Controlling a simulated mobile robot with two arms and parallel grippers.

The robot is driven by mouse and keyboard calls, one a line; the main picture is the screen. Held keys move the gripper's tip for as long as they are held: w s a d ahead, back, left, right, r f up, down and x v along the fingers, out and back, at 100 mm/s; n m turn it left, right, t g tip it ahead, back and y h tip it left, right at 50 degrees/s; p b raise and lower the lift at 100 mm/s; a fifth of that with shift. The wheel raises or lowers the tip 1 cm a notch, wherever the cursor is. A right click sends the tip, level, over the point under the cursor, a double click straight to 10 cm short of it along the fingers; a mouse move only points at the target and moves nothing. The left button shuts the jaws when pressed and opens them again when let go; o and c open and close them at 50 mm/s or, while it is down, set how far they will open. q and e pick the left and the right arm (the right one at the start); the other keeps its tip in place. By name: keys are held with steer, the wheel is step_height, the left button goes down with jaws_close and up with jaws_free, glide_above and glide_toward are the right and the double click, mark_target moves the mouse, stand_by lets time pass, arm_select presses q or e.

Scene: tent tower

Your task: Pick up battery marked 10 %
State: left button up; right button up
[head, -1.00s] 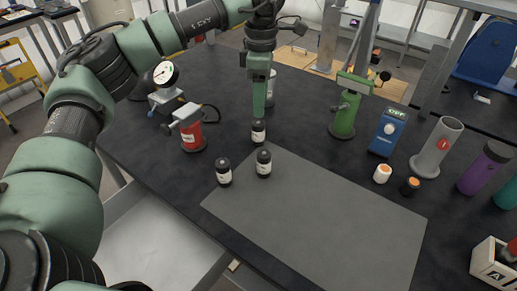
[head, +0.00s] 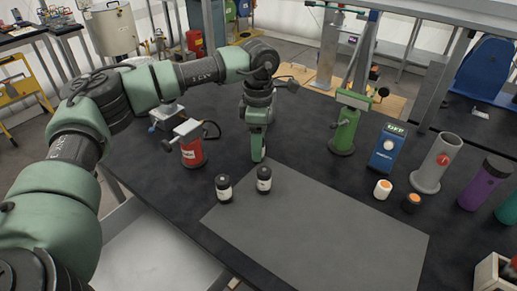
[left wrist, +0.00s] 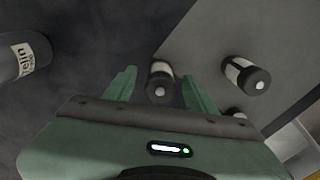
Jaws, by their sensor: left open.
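Several small black cylinders with white labels, which look like batteries, are in view; no percent mark can be read. In the head view, one stands upright at the mat's left corner (head: 223,188) and another just right of it (head: 264,179). My left gripper (head: 258,156) points down behind them, open. My right gripper is not in view.
A red canister (head: 192,151) stands left of my gripper. A green canister (head: 345,132), a blue box (head: 387,150) and a grey tube (head: 432,165) stand right. Two small orange-topped cylinders (head: 383,189) (head: 411,203) are nearby. The grey mat (head: 330,228) is mostly clear.

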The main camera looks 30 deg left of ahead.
arm_select(q)
jaws_close()
steer(key=shift+r, duration=0.2)
